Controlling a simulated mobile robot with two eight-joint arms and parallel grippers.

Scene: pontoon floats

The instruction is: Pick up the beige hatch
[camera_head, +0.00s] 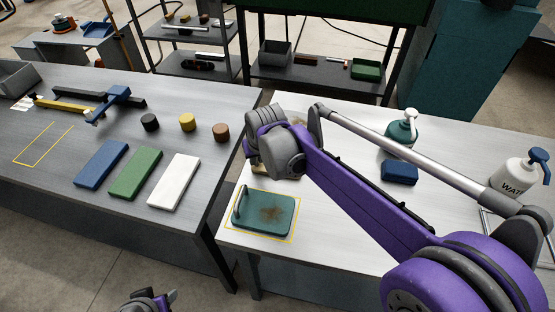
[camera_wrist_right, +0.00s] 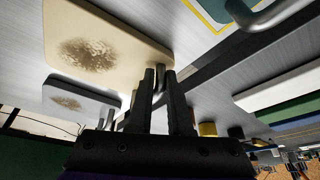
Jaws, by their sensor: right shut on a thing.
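The beige hatch (camera_wrist_right: 110,45) fills the upper left of the right wrist view, a pale plate with a brown stain. My right gripper (camera_wrist_right: 161,76) is shut on its handle at the plate's edge. In the head view my own arm hides most of the hatch and the right fingers. I cannot tell whether the plate is clear of the table. A teal hatch (camera_head: 278,229) with an upright handle and a brown stain lies inside a yellow outline. A grey stained hatch (camera_wrist_right: 84,92) is beside the beige one. Part of my left gripper (camera_head: 150,301) shows at the bottom edge; its fingers are unclear.
Blue (camera_head: 102,164), green (camera_head: 136,173) and white (camera_head: 174,181) slabs lie on the left table, with small round pieces behind them. A blue block (camera_head: 399,172), a teal-and-white bottle (camera_head: 401,133) and a white pump bottle (camera_head: 521,178) stand right. A gap separates the tables.

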